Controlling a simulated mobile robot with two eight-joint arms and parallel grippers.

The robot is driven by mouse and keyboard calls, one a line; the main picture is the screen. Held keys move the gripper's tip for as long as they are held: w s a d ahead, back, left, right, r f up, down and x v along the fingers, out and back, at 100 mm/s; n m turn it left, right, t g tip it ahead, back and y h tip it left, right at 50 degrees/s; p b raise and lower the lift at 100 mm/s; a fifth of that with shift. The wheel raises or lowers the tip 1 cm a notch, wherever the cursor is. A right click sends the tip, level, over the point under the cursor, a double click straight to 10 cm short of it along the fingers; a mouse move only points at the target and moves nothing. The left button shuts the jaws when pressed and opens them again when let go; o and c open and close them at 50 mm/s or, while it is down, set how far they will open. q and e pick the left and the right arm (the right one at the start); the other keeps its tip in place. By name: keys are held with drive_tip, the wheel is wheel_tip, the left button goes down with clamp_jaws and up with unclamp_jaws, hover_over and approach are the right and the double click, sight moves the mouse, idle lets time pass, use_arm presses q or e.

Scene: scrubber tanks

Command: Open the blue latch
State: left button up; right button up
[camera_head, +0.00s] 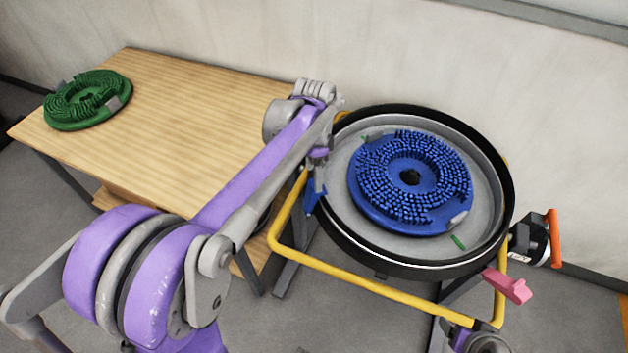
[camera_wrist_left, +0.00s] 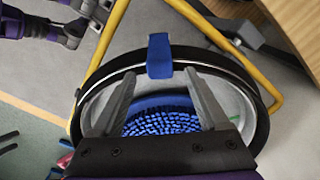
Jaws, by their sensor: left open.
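The blue latch (camera_head: 314,196) is on the left side of the black rim of the round tank (camera_head: 400,266). In the left wrist view the blue latch (camera_wrist_left: 159,56) lies over the rim and looks upright. My left gripper (camera_head: 320,184) is at that side of the rim, close to the latch, and partly covers it in the head view. In the left wrist view its two fingers (camera_wrist_left: 160,77) are spread apart, with the latch just beyond and between their tips. The fingers appear empty; whether they touch the latch I cannot tell. No fingers of my right gripper can be made out.
A blue brush disc (camera_head: 368,200) lies in the tank. A yellow tubular frame (camera_head: 350,283) surrounds it. A pink latch (camera_head: 508,286) and an orange-handled part (camera_head: 553,238) are at the right. A wooden table (camera_head: 190,100) with a green brush disc (camera_head: 60,122) stands left.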

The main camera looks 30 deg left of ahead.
sight(314, 196)
use_arm(q)
drive_tip(key=shift+f, duration=1.7)
clamp_jaws()
